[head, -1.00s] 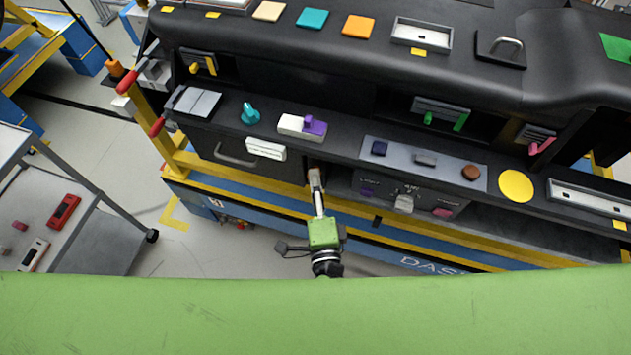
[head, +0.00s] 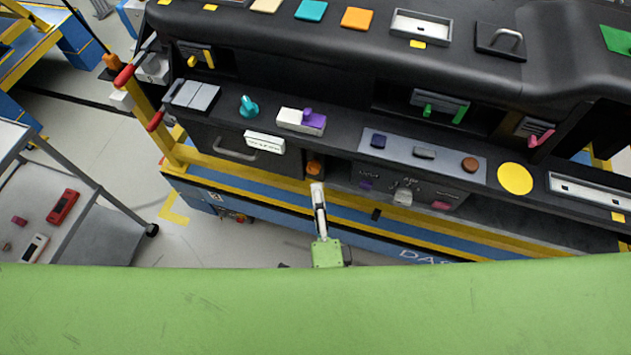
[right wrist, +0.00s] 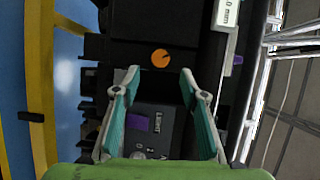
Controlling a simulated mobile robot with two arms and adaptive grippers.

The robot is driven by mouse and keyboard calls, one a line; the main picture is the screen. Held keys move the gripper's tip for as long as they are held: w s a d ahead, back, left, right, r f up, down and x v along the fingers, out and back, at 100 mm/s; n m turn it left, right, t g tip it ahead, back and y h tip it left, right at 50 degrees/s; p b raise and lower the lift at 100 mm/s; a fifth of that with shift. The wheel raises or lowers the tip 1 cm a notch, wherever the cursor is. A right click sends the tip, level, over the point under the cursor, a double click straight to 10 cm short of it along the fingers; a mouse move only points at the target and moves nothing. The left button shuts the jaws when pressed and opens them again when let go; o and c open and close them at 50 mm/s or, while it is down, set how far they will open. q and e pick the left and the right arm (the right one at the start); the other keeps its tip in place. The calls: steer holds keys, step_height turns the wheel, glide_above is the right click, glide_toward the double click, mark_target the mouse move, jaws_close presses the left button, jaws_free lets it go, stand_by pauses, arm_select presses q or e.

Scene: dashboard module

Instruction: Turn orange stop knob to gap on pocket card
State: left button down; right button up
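The orange stop knob (head: 314,168) sits in a dark recess below the dashboard's front ledge. In the right wrist view it is an orange disc (right wrist: 160,58) with a small dark notch on its right side. My right gripper (head: 318,187) is just in front of and below the knob, apart from it. In the right wrist view the gripper (right wrist: 159,76) has its fingers spread with nothing between them. A white card (head: 264,144) with small text stands in a holder at upper left of the knob; the right wrist view shows part of a card (right wrist: 228,13) ending in "0 mm". My left gripper is not in view.
A control panel (head: 385,187) with a purple, a white and a pink control lies right of the knob. A drawer handle (head: 222,151) is to its left. A yellow rail (head: 250,173) runs below. A grey cart (head: 105,220) stands at left.

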steer(key=s, duration=0.5)
steer(key=shift+s+d+r, duration=0.15)
steer(key=shift+s+d, duration=0.15)
steer(key=s+d+f+n+g+y+b, duration=0.15)
steer(key=f+n, duration=0.25)
steer(key=f, duration=0.5)
steer(key=s+d+f+n+g, duration=0.1)
steer(key=s+f+n+g, duration=0.2)
steer(key=f, duration=0.6)
steer(key=s+d+f+n+g+y, duration=0.1)
steer(key=s+f+n+g, duration=0.2)
steer(key=f, duration=0.6)
steer(key=s+d+f+n+g+h+b, duration=0.1)
steer(key=s+d+f+n+g+h, duration=0.3)
steer(key=s+d+f+n+g, duration=0.5)
steer(key=s+d+f, duration=0.9)
steer(key=s, duration=0.1)
steer(key=shift+d+f+b, duration=0.15)
steer(key=shift+b, duration=0.25)
